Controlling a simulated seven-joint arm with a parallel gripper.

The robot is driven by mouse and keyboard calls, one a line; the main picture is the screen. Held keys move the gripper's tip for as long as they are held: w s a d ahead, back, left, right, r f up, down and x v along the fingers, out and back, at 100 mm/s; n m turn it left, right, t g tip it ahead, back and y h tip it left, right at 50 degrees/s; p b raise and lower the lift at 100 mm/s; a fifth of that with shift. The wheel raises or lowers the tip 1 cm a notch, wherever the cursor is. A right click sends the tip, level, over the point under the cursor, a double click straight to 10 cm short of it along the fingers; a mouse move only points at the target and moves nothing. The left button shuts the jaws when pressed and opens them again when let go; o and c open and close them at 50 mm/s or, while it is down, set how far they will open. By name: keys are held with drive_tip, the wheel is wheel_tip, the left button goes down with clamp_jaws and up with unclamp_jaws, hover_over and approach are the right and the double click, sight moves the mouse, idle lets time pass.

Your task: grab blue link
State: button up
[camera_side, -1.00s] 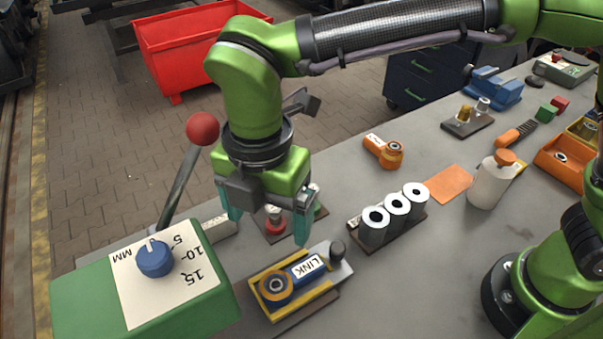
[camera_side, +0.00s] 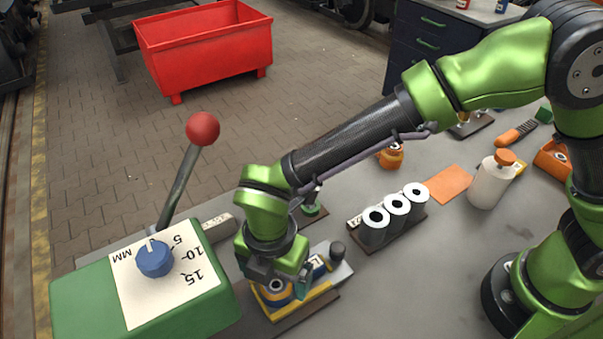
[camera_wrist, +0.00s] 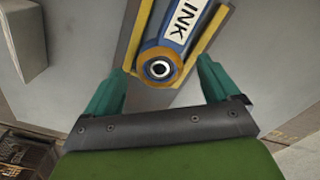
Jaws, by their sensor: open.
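The blue link (camera_side: 319,267) lies in a yellow-edged holder (camera_side: 312,300) on the bench, partly hidden by my gripper in the side view. In the wrist view the blue link (camera_wrist: 178,38) shows a white label reading "INK" and a ring end with a dark-centred bushing. The yellow-edged holder (camera_wrist: 131,50) runs along both its sides. My gripper (camera_wrist: 160,85) is open, its two teal fingers on either side of the ring end, near its lower edge. In the side view my gripper (camera_side: 277,285) is low over the ring end. Contact cannot be told.
A green box (camera_side: 80,305) with a blue dial and a red-knobbed lever stands left of the holder. A rack of grey cylinders (camera_side: 390,222) stands to the right, with a white bottle (camera_side: 490,186) farther right. A red bin (camera_side: 205,45) is on the floor behind.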

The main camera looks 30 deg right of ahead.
drive_tip(key=shift+f, duration=0.65)
drive_tip(key=shift+r, duration=0.1)
clamp_jaws()
